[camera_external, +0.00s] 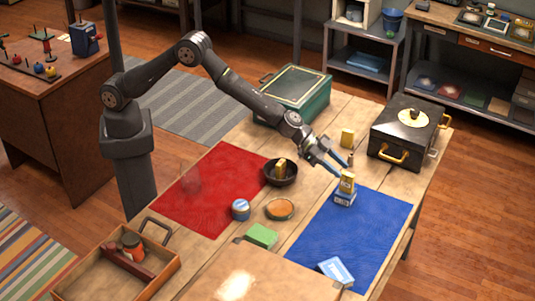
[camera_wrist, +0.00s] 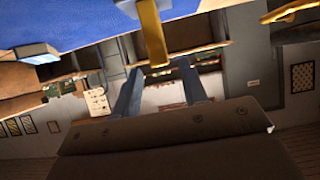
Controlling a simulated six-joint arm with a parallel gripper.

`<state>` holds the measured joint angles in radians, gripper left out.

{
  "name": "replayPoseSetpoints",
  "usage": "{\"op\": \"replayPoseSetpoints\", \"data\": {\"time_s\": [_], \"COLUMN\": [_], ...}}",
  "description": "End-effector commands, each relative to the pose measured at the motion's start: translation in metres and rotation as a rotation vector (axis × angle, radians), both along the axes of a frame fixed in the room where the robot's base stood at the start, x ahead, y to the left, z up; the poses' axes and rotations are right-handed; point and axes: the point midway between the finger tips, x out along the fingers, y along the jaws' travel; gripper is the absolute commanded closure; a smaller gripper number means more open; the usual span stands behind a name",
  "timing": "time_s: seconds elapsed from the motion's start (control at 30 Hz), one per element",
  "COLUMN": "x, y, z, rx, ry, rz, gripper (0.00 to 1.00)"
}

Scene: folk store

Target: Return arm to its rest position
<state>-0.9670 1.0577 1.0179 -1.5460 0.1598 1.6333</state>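My gripper (camera_external: 341,170) is open, its two blue fingers spread apart just above and behind a yellow block (camera_external: 347,184). The yellow block stands on a blue-and-white box (camera_external: 345,198) on the blue mat (camera_external: 385,225). In the wrist view the mat is at the top, so the scene looks inverted. There the yellow block (camera_wrist: 152,35) points down toward the gap between my open fingers (camera_wrist: 160,68), and nothing is held between them. My arm reaches out over the table in a bent pose.
A red mat (camera_external: 205,195), a dark bowl (camera_external: 288,178) with a yellow item, a blue tin (camera_external: 240,210) and a green block (camera_external: 262,236) lie left of the blue mat. A green case (camera_external: 305,88) and a black chest (camera_external: 405,128) stand at the back. A wooden tray (camera_external: 85,285) is front left.

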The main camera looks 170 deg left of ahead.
Motion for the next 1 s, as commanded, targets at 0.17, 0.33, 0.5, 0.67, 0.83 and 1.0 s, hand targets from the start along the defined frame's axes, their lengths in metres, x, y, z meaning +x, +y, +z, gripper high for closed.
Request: {"op": "replayPoseSetpoints", "data": {"time_s": [0.17,0.33,0.5,0.67,0.83,1.0], "x": [-0.012,-0.026,-0.042,-0.057,-0.040,-0.024], "y": [-0.012,-0.025,-0.040,-0.056,-0.040,-0.024], "z": [0.010,0.021,0.033,0.044,0.030,0.018], "rx": [-0.001,0.000,0.001,0.001,0.002,0.001], "ry": [-0.002,-0.002,-0.001,0.000,0.002,0.001], "rz": [0.001,0.002,0.002,0.001,0.000,-0.002], "gripper": [0.60,0.60,0.60,0.60,0.60,0.60]}}
